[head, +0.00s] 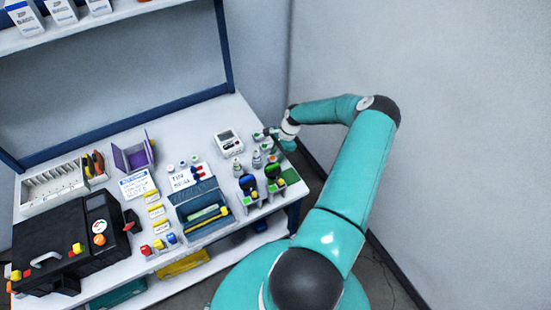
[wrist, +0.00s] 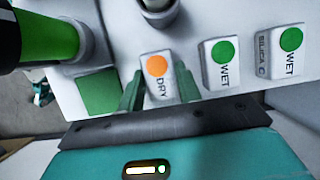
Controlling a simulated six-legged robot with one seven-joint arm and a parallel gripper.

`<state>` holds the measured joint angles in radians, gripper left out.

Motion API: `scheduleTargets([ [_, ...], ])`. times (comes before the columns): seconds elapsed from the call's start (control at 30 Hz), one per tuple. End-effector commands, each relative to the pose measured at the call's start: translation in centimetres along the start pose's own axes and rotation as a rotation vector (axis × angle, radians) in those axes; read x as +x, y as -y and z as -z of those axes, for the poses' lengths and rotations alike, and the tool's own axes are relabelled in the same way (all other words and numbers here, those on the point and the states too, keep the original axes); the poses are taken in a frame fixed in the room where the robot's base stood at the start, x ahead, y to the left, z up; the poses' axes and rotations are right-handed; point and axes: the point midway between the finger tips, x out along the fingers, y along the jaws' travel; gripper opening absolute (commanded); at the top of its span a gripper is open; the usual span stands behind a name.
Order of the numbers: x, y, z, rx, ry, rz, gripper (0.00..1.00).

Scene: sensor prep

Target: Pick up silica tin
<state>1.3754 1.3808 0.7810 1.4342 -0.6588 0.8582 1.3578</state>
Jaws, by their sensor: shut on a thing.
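Several small white silica tins stand in a row in the wrist view. The tin with an orange dot and the word DRY (wrist: 158,78) sits between the two green fingers of my gripper (wrist: 160,88), which is shut on it. To its right are a tin with a green dot marked WET (wrist: 220,65) and another green-dot WET tin marked SILICA C (wrist: 280,50). The held tin's name is not readable. In the head view my gripper (head: 274,140) is at the right part of the bench, and the tin in it cannot be made out.
A black-and-green upright object (wrist: 45,38) and a green pad (wrist: 98,92) are left of the held tin in the wrist view. In the head view, a white meter (head: 228,143) lies left of my gripper. A blue box (head: 200,205) and black case (head: 60,240) fill the bench further left.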

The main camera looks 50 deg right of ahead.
Motion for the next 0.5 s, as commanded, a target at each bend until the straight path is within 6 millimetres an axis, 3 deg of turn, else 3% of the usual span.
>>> scheduleTargets([
  [0.27,-0.8,0.1,-0.3,-0.001,-0.002,0.001,0.14],
  [0.5,-4.1,0.1,-1.5,-0.002,-0.005,0.002,0.14],
])
